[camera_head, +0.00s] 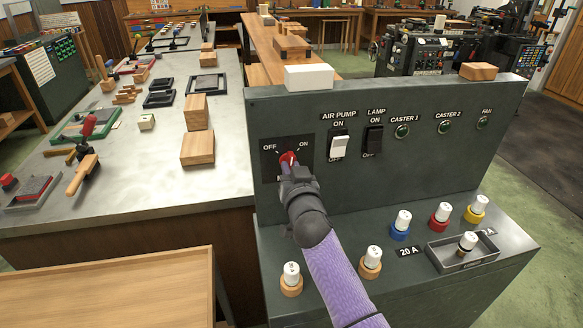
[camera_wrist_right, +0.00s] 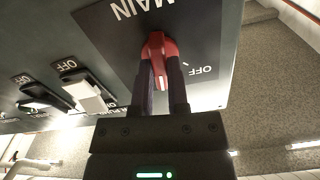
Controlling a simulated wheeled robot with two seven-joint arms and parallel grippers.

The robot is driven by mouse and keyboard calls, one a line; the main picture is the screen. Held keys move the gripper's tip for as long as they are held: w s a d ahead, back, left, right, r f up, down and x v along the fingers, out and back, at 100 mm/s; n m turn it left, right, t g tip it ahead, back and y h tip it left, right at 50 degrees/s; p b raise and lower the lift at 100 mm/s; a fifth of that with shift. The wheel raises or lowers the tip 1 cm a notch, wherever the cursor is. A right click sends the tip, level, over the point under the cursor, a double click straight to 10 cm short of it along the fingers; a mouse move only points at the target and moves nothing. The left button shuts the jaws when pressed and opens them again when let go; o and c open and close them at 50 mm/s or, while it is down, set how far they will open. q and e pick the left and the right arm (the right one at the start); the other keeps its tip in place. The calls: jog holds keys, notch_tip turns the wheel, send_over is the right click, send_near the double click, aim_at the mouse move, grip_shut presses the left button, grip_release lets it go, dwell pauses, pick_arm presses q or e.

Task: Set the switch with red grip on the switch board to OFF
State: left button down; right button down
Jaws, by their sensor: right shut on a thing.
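The switch with the red grip (camera_head: 288,157) sits on a black plate (camera_head: 270,165) at the left of the switch board (camera_head: 420,165). OFF is printed at the plate's upper left and ON at its upper right. My right gripper (camera_head: 290,168) is at the switch, shut on the red grip. In the right wrist view the red grip (camera_wrist_right: 158,62) is between the two dark fingers (camera_wrist_right: 161,88). Its white mark points roughly between the labels; I cannot tell its exact setting. MAIN shows upside down there. The ON side is hidden by a finger. My left gripper is not in view.
The board also has a white AIR PUMP switch (camera_head: 339,146), a black LAMP switch (camera_head: 374,139) and several round green fittings. A white block (camera_head: 309,76) lies on its top edge. Several capped fuses stand on the ledge below, near a grey tray (camera_head: 462,253).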

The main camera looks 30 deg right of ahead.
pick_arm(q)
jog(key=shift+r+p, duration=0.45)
pick_arm(e)
jog(key=n, duration=1)
jog(key=shift+n, duration=0.3)
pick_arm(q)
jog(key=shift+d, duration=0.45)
pick_arm(e)
jog(key=shift+f, duration=0.1)
jog(key=c, duration=0.6)
grip_release()
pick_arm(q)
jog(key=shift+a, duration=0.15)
